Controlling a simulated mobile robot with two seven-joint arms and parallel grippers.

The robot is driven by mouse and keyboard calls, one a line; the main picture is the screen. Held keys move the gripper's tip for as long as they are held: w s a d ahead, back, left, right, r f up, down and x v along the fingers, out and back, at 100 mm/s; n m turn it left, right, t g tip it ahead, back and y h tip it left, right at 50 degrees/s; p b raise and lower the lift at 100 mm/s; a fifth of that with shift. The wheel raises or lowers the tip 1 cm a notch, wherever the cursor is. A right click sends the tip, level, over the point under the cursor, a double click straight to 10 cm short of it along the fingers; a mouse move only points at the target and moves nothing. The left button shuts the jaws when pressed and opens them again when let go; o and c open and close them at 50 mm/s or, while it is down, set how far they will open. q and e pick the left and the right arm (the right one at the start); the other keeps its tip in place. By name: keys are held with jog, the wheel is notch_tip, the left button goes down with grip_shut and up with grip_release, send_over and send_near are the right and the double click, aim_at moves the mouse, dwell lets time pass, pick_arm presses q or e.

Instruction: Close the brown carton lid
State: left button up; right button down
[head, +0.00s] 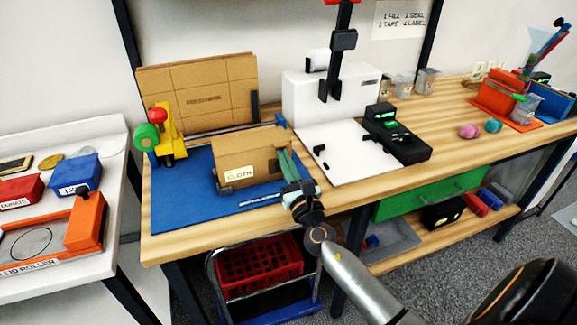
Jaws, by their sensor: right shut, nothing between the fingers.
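The brown carton (240,165) with a "CLOTH" label on its front stands on a blue mat (175,208) on the wooden bench. A brown panel (247,138) spans its top; I cannot tell whether this lid lies fully flat. My right gripper (283,150) is shut and empty, with its greenish fingers pointing up along the carton's right side. They overlap that side in the picture, and I cannot tell whether they touch it. My left gripper is not in view.
A large cardboard sheet (200,92) stands behind the carton. A yellow tape tool (166,136) is to the left, and a white press (310,95) with a black device (395,135) to the right. A red crate (260,265) sits below the bench.

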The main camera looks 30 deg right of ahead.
aim_at(285, 144)
dwell(0.4)
jog(key=shift+r+p, duration=0.4)
jog(key=shift+r, duration=0.05)
notch_tip(285, 144, up, 4)
jog(key=p, duration=0.3)
jog(key=shift+f, duration=0.15)
jog(key=shift+w+d+r+p, duration=0.1)
jog(key=shift+w+r+p, duration=0.25)
jog(key=shift+r+p, duration=0.45)
jog(key=shift+w+d+r+p, duration=0.1)
jog(key=shift+w+r+p, duration=0.25)
jog(key=shift+r+p, duration=0.4)
jog(key=shift+r, duration=0.1)
